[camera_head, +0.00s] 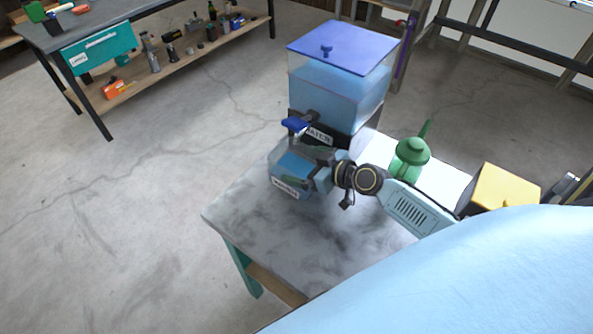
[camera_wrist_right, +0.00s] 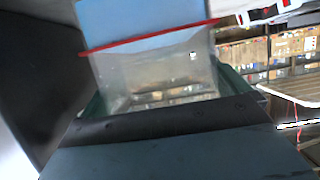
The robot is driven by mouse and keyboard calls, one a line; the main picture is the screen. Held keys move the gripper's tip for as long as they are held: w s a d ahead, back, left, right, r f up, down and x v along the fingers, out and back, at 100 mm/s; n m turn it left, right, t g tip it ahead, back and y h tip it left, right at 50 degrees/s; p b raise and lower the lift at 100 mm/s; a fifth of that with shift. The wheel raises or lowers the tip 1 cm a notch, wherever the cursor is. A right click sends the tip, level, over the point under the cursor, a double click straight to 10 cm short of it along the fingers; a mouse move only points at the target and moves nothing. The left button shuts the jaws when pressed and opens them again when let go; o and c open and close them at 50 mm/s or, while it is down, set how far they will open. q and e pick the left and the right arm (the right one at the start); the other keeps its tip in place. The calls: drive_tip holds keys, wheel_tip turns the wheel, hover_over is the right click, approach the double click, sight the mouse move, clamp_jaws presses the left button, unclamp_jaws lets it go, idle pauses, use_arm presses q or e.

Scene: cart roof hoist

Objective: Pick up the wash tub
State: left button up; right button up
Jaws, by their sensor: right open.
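The wash tub appears to be the small clear container (camera_head: 281,164) with blue liquid and a white label on its front. It stands on the grey table top, below the blue tap of a larger tank. My right gripper (camera_head: 308,167) is open at the tub's right side, with its fingers overlapping that side in the head view. I cannot tell whether they touch it. The right wrist view shows a clear-walled container (camera_wrist_right: 160,75) with a red line close ahead; I cannot tell whether it is the tub. My left gripper is not in view.
The large clear water tank (camera_head: 337,98) with a blue lid stands behind the tub. A green can (camera_head: 408,160) and a yellow box (camera_head: 505,187) are to the right on the table (camera_head: 300,240). The table's front left is bare. A workbench (camera_head: 120,22) stands far left.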

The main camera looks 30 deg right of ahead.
drive_tip(key=shift+w+a+f, duration=0.25)
drive_tip(key=shift+w, duration=0.25)
drive_tip(key=c, duration=0.9)
drive_tip(key=shift+r, duration=0.1)
drive_tip(key=c, duration=0.3)
